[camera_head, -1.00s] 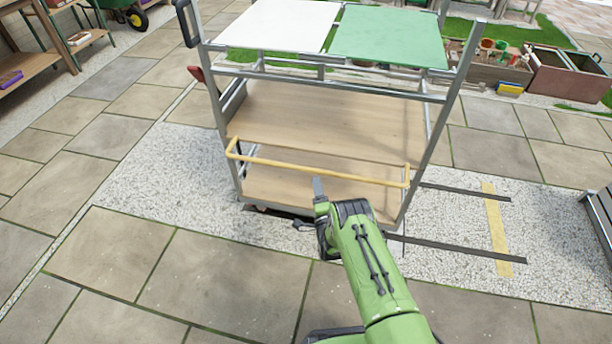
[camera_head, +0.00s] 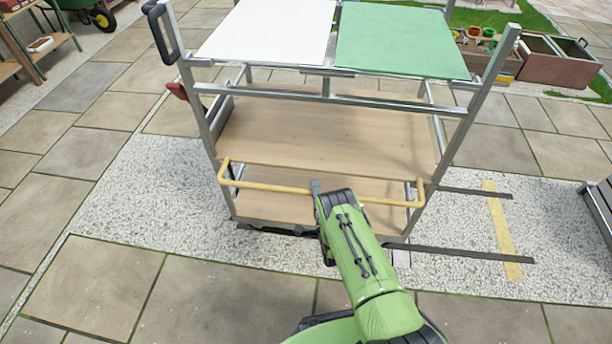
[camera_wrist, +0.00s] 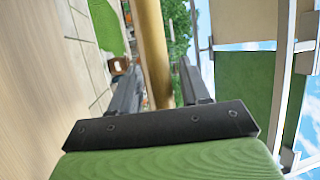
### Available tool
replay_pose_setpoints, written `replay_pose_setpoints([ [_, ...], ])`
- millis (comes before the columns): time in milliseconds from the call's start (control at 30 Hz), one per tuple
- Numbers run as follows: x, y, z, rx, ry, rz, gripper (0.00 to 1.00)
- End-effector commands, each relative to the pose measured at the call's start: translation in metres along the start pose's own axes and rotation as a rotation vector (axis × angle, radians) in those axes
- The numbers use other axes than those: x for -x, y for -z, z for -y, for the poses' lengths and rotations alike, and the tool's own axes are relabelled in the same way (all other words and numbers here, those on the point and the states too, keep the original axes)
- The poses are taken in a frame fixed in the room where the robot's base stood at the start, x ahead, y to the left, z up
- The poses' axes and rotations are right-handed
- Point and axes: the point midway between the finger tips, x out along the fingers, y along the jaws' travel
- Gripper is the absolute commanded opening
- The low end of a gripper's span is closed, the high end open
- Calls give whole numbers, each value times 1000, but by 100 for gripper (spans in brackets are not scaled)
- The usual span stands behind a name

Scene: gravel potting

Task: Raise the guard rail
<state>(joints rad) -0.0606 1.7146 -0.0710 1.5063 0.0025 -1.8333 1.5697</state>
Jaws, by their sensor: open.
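The guard rail (camera_head: 268,187) is a yellow bar with bent ends across the front of the metal trolley (camera_head: 203,128), low down near the lower wooden shelf. In the head view my gripper (camera_head: 316,187) is at the middle of the rail, and my green wrist hides part of the bar. In the wrist view the rail (camera_wrist: 153,55) runs lengthwise between the two dark fingers of my gripper (camera_wrist: 160,82). The fingers are open, with a gap on each side of the bar. Whether the bar touches the gripper's palm is hard to tell.
The trolley has an upper wooden shelf (camera_head: 320,130) and a top with a white panel (camera_head: 265,32) and a green panel (camera_head: 400,42). Dark strips and a yellow strip (camera_head: 500,225) lie on the gravel at right. Paving in front is clear.

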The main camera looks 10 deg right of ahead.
Motion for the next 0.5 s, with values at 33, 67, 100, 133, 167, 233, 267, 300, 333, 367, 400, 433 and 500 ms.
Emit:
replay_pose_setpoints([
  [33, 1, 2, 1, 1, -1, 0, 46],
  [67, 1, 3, 1, 1, -1, 0, 46],
  [100, 2, 4, 2, 1, -1, 1, 46],
  [133, 2, 4, 2, 1, -1, 1, 46],
  [167, 2, 4, 2, 1, -1, 1, 46],
  [233, 2, 4, 2, 1, -1, 1, 46],
  [267, 2, 4, 2, 1, -1, 1, 46],
  [300, 2, 4, 2, 1, -1, 1, 46],
  [333, 2, 4, 2, 1, -1, 1, 46],
  [367, 2, 4, 2, 1, -1, 1, 46],
  [400, 2, 4, 2, 1, -1, 1, 42],
  [433, 2, 4, 2, 1, -1, 1, 37],
  [500, 2, 4, 2, 1, -1, 1, 26],
])
